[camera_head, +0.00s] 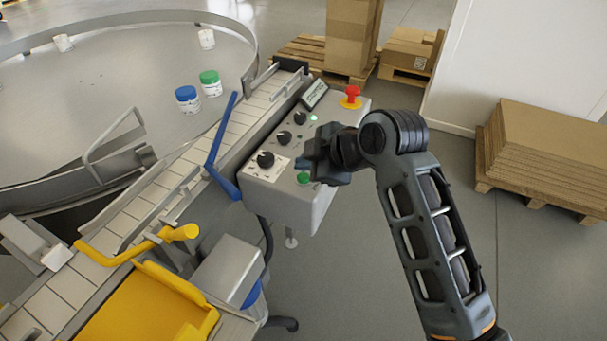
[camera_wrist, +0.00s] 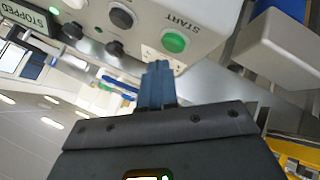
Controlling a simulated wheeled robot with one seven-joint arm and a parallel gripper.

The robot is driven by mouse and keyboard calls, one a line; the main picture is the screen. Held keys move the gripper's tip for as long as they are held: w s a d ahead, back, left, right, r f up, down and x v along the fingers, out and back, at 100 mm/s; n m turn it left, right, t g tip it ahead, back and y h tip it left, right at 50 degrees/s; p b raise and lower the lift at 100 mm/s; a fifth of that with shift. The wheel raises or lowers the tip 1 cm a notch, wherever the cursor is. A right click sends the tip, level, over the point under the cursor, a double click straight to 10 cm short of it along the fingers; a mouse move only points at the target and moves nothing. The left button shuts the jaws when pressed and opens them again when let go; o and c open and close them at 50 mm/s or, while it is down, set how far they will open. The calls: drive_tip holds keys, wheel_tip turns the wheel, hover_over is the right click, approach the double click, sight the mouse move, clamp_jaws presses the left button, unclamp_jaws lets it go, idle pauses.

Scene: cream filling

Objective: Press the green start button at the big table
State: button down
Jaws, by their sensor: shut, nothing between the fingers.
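The green start button (camera_head: 303,178) sits on the near end of the grey control box (camera_head: 320,205) beside the conveyor. I cannot tell the exact distance. A display in the wrist view (camera_wrist: 18,28) reads STOPPED.
Black knobs (camera_head: 265,159) and a red emergency button (camera_head: 351,92) are on the same box. A conveyor (camera_head: 140,215) with a blue rail (camera_head: 218,150) runs along its left. The round table (camera_head: 120,85) carries several jars. Cardboard (camera_head: 545,145) on a pallet stands right; floor between is clear.

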drive_tip(key=shift+f, duration=0.1)
idle(0.6)
drive_tip(key=shift+f, duration=0.35)
